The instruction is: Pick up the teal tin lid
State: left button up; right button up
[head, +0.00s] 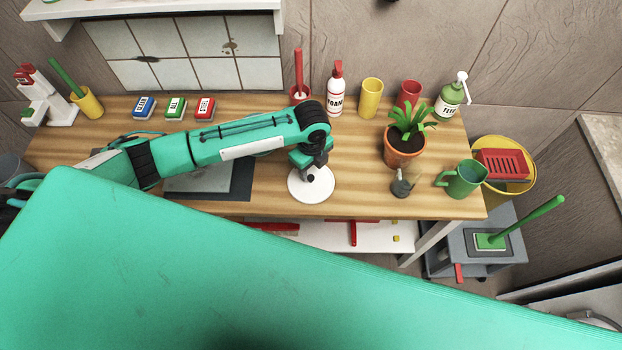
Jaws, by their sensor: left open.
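I cannot clearly pick out a teal tin lid in the head view; my teal arm and body cover part of the bench. My left gripper (315,170) points down over a round white disc (303,193) near the front edge of the wooden bench. The gripper is open, and I see nothing held in it. Its fingers are small and dark here, and I cannot tell whether they touch the disc. My right gripper is not in view.
On the wooden bench (350,170), a potted plant (404,155), a dark-based glass item (402,185) and a green jug (464,178) stand to the right. A foam bottle (335,92) and yellow cup (370,98) stand behind. Blue, green and red boxes (175,108) lie back left.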

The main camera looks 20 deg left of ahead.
aim_at(311, 177)
pick_arm(q)
jog(key=f+p, duration=0.1)
jog(key=f, duration=0.2)
jog(key=shift+s+f, duration=0.15)
jog(key=shift+s, duration=0.05)
jog(key=shift+f, duration=0.25)
grip_shut()
jog(key=shift+r, duration=0.1)
